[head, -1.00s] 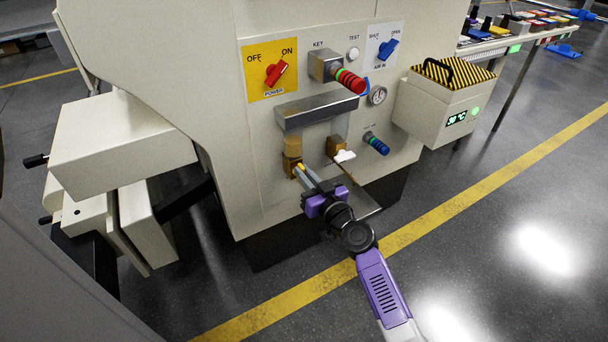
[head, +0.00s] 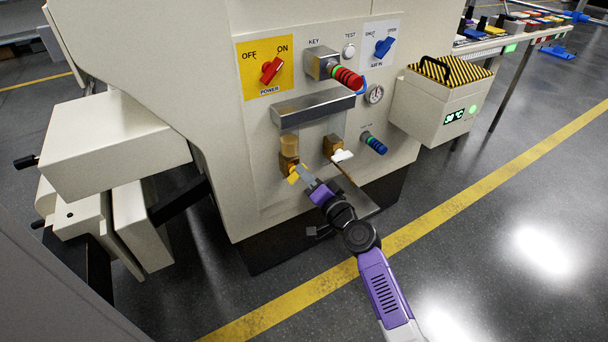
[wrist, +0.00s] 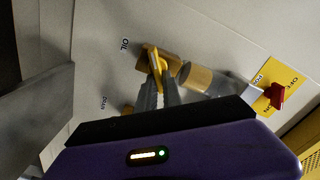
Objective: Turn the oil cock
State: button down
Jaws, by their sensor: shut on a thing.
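The oil cock is a brass body (head: 288,157) with a yellow lever (head: 294,177), low on the cream machine front. An amber cylinder sits above the body. My gripper (head: 303,174) reaches in from the lower right and is shut on the yellow lever. In the wrist view, the lever (wrist: 154,60) rises from between my grey fingertips (wrist: 158,84), near the label OIL. The brass body (wrist: 152,58) lies behind the lever. The lower part of the lever is hidden by the fingers.
A second brass cock with a white lever (head: 342,155) is close to the right of my gripper. A grey metal bar (head: 312,107) juts out above. The red power switch (head: 271,70) and red-ringed key knob (head: 346,77) are higher up.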

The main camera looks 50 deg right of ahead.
jog(key=m, duration=0.3)
jog(key=f+m, duration=0.1)
jog(key=m, duration=0.3)
jog(key=shift+s+d, duration=0.1)
jog(key=shift+d, duration=0.1)
dwell(0.5)
jog(key=c, duration=1.5)
grip_release()
jog(key=shift+s, duration=0.1)
jog(key=v, duration=0.7)
jog(key=shift+s, duration=0.3)
jog(key=shift+a, duration=0.15)
